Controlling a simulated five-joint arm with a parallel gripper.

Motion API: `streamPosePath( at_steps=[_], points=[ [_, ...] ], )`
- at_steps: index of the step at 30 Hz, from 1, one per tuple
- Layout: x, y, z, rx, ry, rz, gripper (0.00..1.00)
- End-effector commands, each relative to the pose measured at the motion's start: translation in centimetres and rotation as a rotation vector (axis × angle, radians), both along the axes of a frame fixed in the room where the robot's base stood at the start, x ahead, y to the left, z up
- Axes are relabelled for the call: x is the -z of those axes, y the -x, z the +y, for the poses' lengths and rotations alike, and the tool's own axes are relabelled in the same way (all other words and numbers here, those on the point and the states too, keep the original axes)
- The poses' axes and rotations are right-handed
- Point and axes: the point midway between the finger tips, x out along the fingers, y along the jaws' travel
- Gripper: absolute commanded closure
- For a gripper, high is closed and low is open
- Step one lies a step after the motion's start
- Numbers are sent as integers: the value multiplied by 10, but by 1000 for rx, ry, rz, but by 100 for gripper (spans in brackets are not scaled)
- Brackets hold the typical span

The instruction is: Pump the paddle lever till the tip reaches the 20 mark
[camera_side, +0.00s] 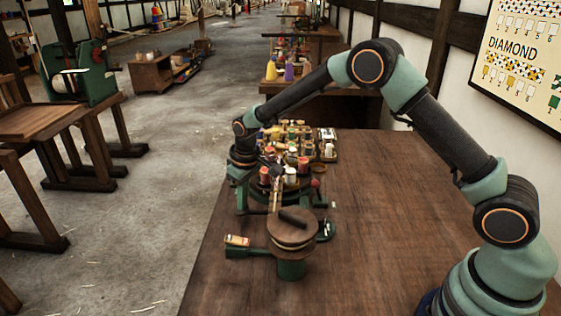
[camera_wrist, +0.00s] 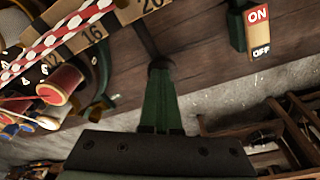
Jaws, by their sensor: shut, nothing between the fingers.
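In the wrist view my gripper (camera_wrist: 160,68) is shut and empty, its green fingers pointing up the picture. In the side view my gripper (camera_side: 242,205) hangs at the table's left edge, beside the bobbin stand. A pale scale strip (camera_wrist: 72,47) shows marks 12, 16 and 20 at the upper left. A red-and-white braid (camera_wrist: 42,44) runs along it and out of the top of the wrist view; its tip cannot be made out. A dark bar (camera_wrist: 143,36) extends up from my fingertips; I cannot tell if it is the paddle lever or a shadow.
A round wooden drum (camera_side: 292,232) on a green base stands in front of the bobbins. An ON/OFF switch (camera_wrist: 258,30) is at the table's edge, right of my fingers. A red bobbin (camera_wrist: 62,83) is close on the left. The table's right part (camera_side: 390,220) is clear.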

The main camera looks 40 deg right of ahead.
Motion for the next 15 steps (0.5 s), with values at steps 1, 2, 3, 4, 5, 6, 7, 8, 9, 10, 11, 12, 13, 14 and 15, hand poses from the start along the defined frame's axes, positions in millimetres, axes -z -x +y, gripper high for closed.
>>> streamPosePath(
  at_steps=[1,2,3,4,5,6,7,8,9,10,11,12,13,14,15],
  points=[
    [1,2,-1,1,0,6,100],
    [1,2,-1,1,0,6,100],
    [1,2,-1,1,0,6,100],
    [1,2,-1,1,0,6,100],
    [0,2,-1,1,1,6,100],
    [-2,2,-1,1,1,5,100],
    [-4,1,-1,1,1,5,100],
    [-7,1,-1,1,1,4,100],
    [-10,1,-1,1,1,4,100],
    [-13,2,-1,1,1,4,100],
    [-15,2,-1,1,1,4,100],
    [-19,2,-1,1,1,3,100],
    [-21,2,-1,1,0,2,100],
    [-24,2,-1,1,0,2,100],
    [-27,2,-1,1,0,2,100]
  ],
)
